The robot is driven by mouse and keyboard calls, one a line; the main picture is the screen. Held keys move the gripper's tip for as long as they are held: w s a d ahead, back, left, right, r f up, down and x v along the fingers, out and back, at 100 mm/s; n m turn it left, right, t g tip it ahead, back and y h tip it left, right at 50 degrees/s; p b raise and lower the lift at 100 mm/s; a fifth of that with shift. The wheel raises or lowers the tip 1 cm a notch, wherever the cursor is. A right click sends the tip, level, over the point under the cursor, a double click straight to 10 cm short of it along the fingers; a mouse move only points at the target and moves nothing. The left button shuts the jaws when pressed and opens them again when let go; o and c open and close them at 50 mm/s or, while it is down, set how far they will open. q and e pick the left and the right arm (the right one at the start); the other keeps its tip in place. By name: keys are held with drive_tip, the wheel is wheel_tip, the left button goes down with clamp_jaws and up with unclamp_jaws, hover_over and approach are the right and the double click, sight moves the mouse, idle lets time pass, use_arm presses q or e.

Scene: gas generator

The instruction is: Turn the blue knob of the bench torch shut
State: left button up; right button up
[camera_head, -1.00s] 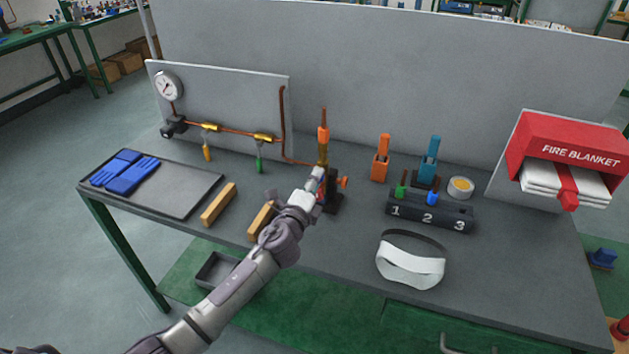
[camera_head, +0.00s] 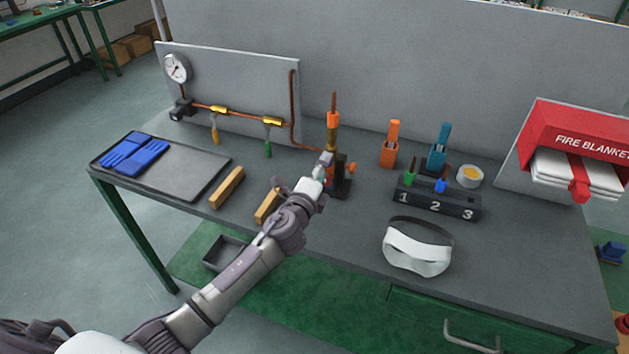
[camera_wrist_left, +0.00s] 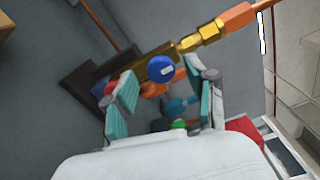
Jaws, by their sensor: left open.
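The bench torch (camera_head: 333,135) stands upright on the bench, with an orange and brass stem on a dark base and an orange knob (camera_head: 351,168) on its right side. My left gripper (camera_head: 323,164) is in front of the torch and hides part of its lower body. In the left wrist view, the blue knob (camera_wrist_left: 161,69) of the torch shows as a round blue disc with a pale mark, just beyond and between the fingertips of my left gripper (camera_wrist_left: 164,92). The jaws are apart, and nothing is clearly held. My right gripper is not in view.
A tray (camera_head: 190,178) with blue gloves lies left. Wooden blocks (camera_head: 228,187) lie near the front edge. A numbered block (camera_head: 437,204), orange and teal tools, a white visor (camera_head: 417,251) and a fire blanket box (camera_head: 575,139) stand to the right. A gauge board (camera_head: 230,84) stands behind.

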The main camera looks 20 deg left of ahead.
use_arm(q)
drive_tip(key=s, duration=1.1)
drive_tip(key=shift+a, duration=0.2)
